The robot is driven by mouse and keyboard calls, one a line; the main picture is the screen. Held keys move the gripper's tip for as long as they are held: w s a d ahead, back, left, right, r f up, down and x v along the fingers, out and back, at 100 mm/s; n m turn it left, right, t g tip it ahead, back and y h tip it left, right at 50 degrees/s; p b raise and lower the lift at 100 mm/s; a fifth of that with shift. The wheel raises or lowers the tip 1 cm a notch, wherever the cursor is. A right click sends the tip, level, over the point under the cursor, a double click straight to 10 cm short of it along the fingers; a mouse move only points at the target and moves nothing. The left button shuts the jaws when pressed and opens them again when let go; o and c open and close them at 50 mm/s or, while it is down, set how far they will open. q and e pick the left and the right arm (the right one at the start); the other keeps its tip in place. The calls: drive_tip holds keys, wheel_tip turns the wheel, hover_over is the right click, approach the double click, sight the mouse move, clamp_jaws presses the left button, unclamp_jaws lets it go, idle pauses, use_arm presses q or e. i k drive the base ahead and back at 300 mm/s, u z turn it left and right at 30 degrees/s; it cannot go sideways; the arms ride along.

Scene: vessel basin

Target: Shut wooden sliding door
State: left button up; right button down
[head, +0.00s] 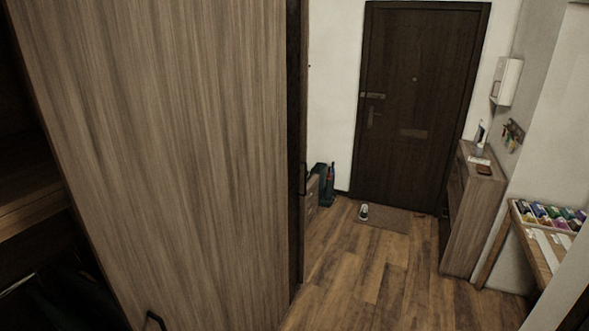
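A tall wooden sliding door (165,150) with vertical grain fills the left half of the head view. A black handle (155,320) sits low near the bottom edge of the picture. To the left of the door a dark opening (40,220) shows a wooden shelf and dark contents that are hard to make out. A dark vertical frame edge (296,130) runs along the door's right side. Neither of my grippers shows in this view.
Wooden floor (390,285) is clear on the right, leading to a dark entrance door (420,110) with a doormat (383,217). A narrow cabinet (474,210) and a table with a tray of colourful items (515,215) stand along the right wall.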

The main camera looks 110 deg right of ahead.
sight(168, 126)
drive_tip(key=z, duration=2.1)
